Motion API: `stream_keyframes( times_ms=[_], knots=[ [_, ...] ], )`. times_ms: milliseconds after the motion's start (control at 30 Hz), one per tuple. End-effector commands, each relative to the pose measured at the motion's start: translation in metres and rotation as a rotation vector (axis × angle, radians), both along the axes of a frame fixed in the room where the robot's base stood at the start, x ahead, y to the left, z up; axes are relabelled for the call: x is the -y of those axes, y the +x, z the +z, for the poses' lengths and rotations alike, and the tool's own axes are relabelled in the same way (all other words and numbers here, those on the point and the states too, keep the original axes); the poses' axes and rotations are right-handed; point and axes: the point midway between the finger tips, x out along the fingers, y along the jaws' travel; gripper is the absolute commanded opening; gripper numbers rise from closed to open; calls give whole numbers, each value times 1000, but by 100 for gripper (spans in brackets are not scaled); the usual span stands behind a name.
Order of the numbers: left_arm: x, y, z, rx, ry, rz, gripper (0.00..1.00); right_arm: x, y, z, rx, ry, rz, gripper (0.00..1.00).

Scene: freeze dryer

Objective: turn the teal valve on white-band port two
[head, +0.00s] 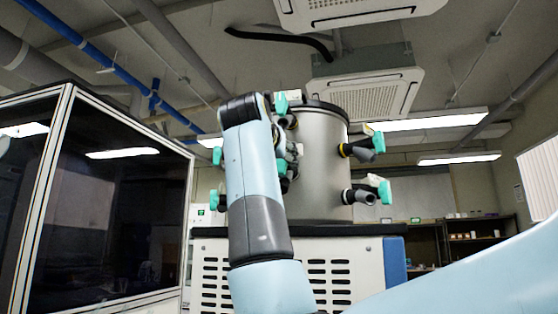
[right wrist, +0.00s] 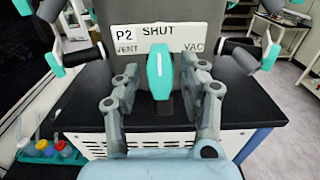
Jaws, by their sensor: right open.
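The teal valve (right wrist: 159,75) on port two stands upright in the middle of the right wrist view. Above it is a white label (right wrist: 158,38) reading P2 SHUT, with VENT at left and VAC at right. My right gripper (right wrist: 157,79) is open, with one finger on each side of the valve handle; I see gaps between the fingers and the handle. In the head view my right arm covers much of the port area, and my gripper (head: 290,160) is partly hidden beside the steel drum (head: 322,165). My left gripper is not in view.
Other teal valves stick out of the drum at upper right (head: 378,142), lower right (head: 384,191) and left (head: 217,156). A dark glass-fronted cabinet (head: 115,200) stands at left. A teal rack (right wrist: 50,152) with small bottles is at lower left in the wrist view.

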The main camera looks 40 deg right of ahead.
Motion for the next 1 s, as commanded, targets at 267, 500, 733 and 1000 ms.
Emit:
stream_keyframes(
  times_ms=[267, 500, 733, 1000],
  knots=[
    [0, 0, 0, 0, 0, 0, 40, -30, -23, -1, 3, 4, 7, 42],
    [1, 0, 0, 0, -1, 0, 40, -54, -44, -1, 0, 3, 4, 42],
    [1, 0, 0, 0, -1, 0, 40, -57, -48, -1, -1, 0, 1, 42],
    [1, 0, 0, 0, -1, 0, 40, -57, -48, -1, -1, 1, 1, 42]
  ],
)
